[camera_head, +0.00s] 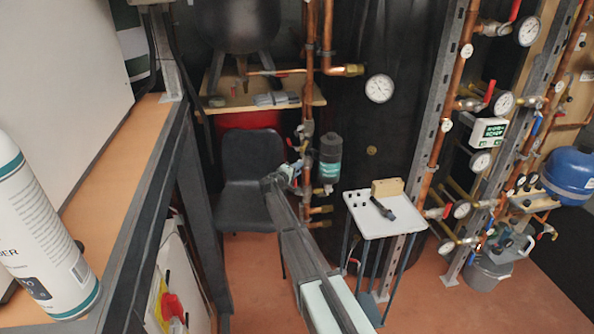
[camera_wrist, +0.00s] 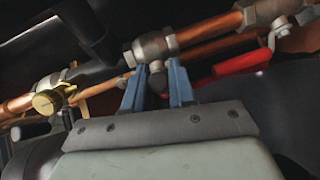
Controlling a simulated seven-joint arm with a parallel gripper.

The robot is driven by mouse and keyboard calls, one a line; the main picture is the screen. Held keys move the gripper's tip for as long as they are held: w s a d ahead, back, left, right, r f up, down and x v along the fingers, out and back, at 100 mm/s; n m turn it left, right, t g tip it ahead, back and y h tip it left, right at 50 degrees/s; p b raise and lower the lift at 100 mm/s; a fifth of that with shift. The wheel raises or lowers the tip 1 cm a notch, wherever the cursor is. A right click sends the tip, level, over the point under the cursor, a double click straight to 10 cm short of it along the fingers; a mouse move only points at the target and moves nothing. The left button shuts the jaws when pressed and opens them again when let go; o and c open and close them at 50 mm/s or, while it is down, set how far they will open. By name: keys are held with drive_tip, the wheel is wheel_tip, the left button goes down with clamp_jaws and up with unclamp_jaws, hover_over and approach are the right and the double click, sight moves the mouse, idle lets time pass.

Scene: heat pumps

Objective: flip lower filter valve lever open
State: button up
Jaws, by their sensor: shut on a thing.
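The filter (camera_head: 330,160) is a dark cylinder with a teal label, beside the vertical copper pipe in the head view. My gripper (camera_head: 286,176) is at the pipework just left of it and hides part of the fittings there. In the wrist view my gripper (camera_wrist: 157,88) has its two blue-grey fingers a small gap apart, around a part below a grey metal valve body (camera_wrist: 155,46). A red lever (camera_wrist: 243,62) runs from the right toward the right finger. Its end at the fingers is hard to make out. The jaws are shut on what appears to be the lever.
A brass-capped fitting (camera_wrist: 47,102) is left of the fingers. A black chair (camera_head: 248,180) stands behind my arm. A small white table (camera_head: 375,215) stands to the right. A long bench (camera_head: 110,215) with a white bottle (camera_head: 40,235) is at the left.

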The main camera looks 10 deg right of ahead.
clamp_jaws()
drive_tip(key=shift+r+g, duration=0.25)
drive_tip(key=shift+g, duration=0.05)
drive_tip(key=r+n+g, duration=0.1)
drive_tip(key=r+n+g+y, duration=0.1)
drive_tip(key=shift+w+g, duration=0.3)
drive_tip(key=shift+w, duration=0.1)
drive_tip(key=n+g, duration=0.1)
drive_tip(key=w+r+n+g+y, duration=0.1)
drive_tip(key=shift+r+g, duration=0.25)
drive_tip(key=shift+g, duration=0.05)
drive_tip(key=shift+w+r+n+g+y, duration=0.15)
drive_tip(key=shift+w+r+n+g, duration=0.2)
drive_tip(key=shift+g, duration=0.4)
drive_tip(key=shift+w+r+n+g+y, duration=0.15)
drive_tip(key=shift+w+n+g, duration=0.15)
drive_tip(key=shift+n+g, duration=0.35)
drive_tip(key=o, duration=0.7)
unclamp_jaws()
drive_tip(key=shift+s, duration=0.1)
drive_tip(key=shift+c, duration=0.2)
